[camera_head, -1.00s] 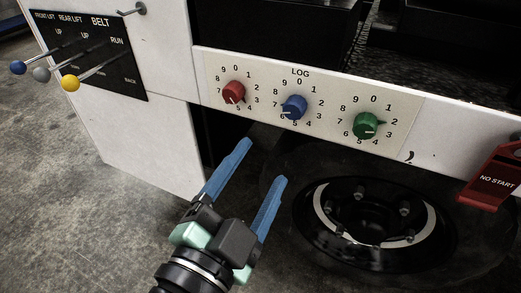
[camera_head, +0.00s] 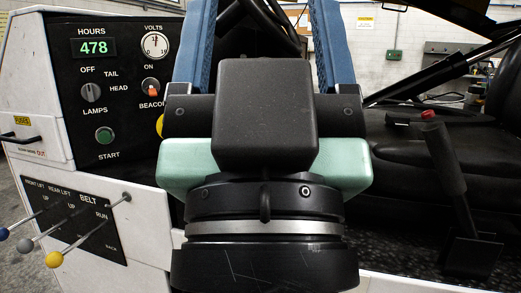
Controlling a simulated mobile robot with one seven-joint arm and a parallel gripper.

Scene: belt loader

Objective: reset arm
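My gripper (camera_head: 266,40) is large and close in the middle of the head view. Its two blue fingers point up and stand well apart, with nothing visible between them except the background. The fingertips run out of the top of the picture. The gripper's black body and pale green parts hide the middle of the loader's panel and cab. It is not seen touching anything.
The control panel (camera_head: 117,75) on the left has an hours display, a volts gauge, lamps and beacon switches and a green start button (camera_head: 104,135). Belt levers (camera_head: 88,227) stick out at lower left. A black lever with a red button (camera_head: 447,165) and a seat (camera_head: 440,140) are right.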

